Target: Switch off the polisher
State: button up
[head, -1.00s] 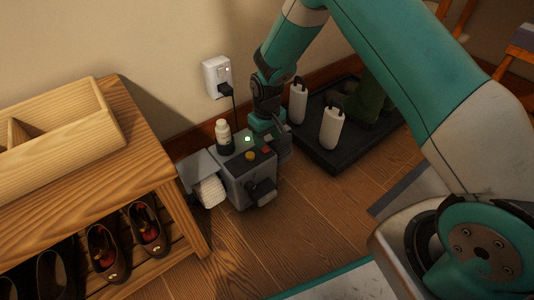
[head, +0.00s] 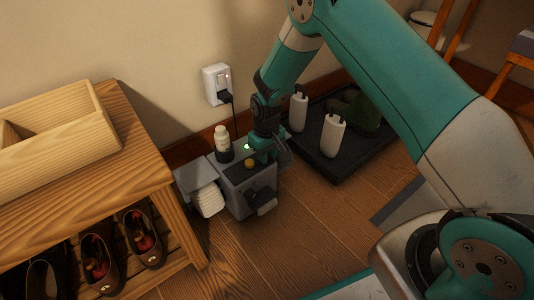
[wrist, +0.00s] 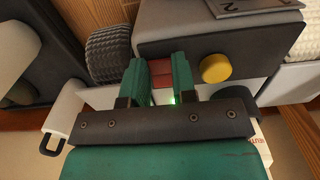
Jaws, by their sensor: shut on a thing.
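The polisher (head: 248,190) is a grey boxy machine on the floor beside the wooden bench, with rollers at its sides. My gripper (wrist: 160,66) is at the top of the polisher, its two green fingers shut on a red switch (wrist: 161,76). The switch is hidden behind my gripper (head: 266,157) in the head view. A yellow button (wrist: 215,68) sits beside the switch, clear of the fingers. A small green light (head: 247,146) on the polisher is lit, and its glow also shows by the fingers in the wrist view.
A cord runs up to a wall socket (head: 217,84). The shoe bench (head: 130,125) is close on the left. A dark tray (head: 325,165) with white boot-shaped items and green boots lies right. Floor in front is clear.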

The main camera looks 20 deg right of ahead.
jog(key=shift+w+r+g+p, duration=0.2)
jog(key=shift+r+g+p, duration=0.3)
jog(key=shift+p, duration=0.55)
jog(key=shift+w+f+g+h+p, duration=0.1)
jog(key=shift+f+g+h+p, duration=0.35)
jog(key=shift+g, duration=0.45)
jog(key=shift+r, duration=0.1)
jog(key=o, duration=0.9)
jog(key=p+v, duration=0.7)
jog(key=v, duration=1)
jog(key=shift+w+r+p, duration=0.1)
jog(key=shift+r+p, duration=0.1)
jog(key=shift+p, duration=0.2)
